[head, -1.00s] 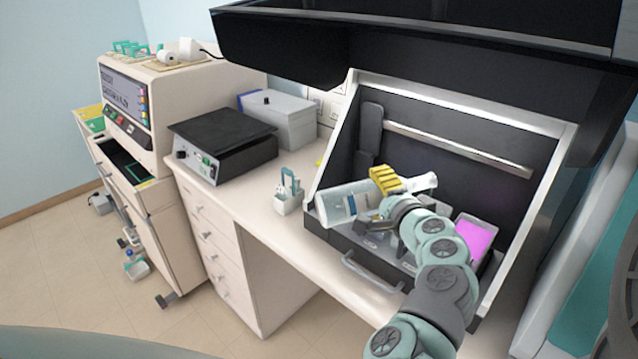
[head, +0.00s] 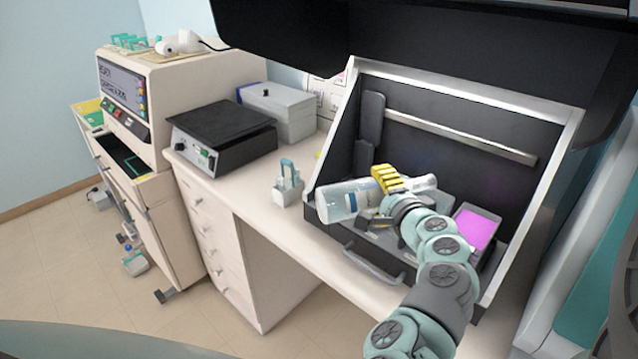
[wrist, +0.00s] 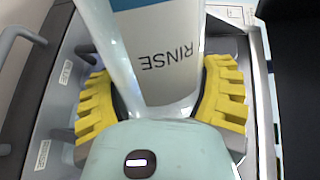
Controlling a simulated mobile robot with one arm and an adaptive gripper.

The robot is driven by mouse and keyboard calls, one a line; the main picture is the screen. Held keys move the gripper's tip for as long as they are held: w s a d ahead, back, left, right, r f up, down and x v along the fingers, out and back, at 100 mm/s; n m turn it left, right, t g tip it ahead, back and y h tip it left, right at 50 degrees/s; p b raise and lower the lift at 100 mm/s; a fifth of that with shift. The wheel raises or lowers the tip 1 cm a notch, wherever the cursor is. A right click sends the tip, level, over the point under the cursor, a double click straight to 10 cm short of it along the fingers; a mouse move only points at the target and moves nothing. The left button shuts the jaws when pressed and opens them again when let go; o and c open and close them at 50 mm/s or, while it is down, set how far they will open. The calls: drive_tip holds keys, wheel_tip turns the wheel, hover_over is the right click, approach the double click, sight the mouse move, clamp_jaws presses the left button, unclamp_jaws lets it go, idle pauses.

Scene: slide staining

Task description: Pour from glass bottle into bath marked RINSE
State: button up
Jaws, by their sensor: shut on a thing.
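My gripper (head: 387,182) has yellow ribbed fingers and is shut on the clear glass bottle (head: 342,199). The bottle lies almost level above the black tray in the cabinet, its base to the left and its neck to the right. In the wrist view the bottle (wrist: 158,22) is between both fingers of my gripper (wrist: 160,98), and its white label reads RINSE upside down. Grey-rimmed baths stand below, mostly hidden by the bottle and arm. No flowing liquid is visible.
A bath with a magenta surface (head: 474,228) is to the right of my gripper. The cabinet's side wall (head: 345,125) and raised black hood (head: 420,45) surround the space. A white rack (head: 287,190) and a black-topped device (head: 222,132) stand on the bench at left.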

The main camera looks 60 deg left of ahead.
drive_tip(key=shift+f, duration=0.35)
drive_tip(key=shift+w+r+m, duration=0.1)
drive_tip(key=shift+r+m, duration=0.2)
idle(0.8)
drive_tip(key=shift+f, duration=0.15)
idle(0.3)
drive_tip(key=shift+f+b, duration=0.2)
drive_tip(key=shift+b, duration=0.1)
drive_tip(key=shift+r, duration=0.15)
drive_tip(key=shift+s+r+n+p, duration=0.1)
drive_tip(key=shift+r+n+p, duration=0.5)
drive_tip(key=shift+r+p, duration=0.65)
drive_tip(key=shift+s+r+n+p, duration=0.1)
drive_tip(key=shift+r+n+p, duration=0.5)
drive_tip(key=shift+r+p, duration=0.6)
drive_tip(key=shift+r+t, duration=0.3)
drive_tip(key=shift+r, duration=0.2)
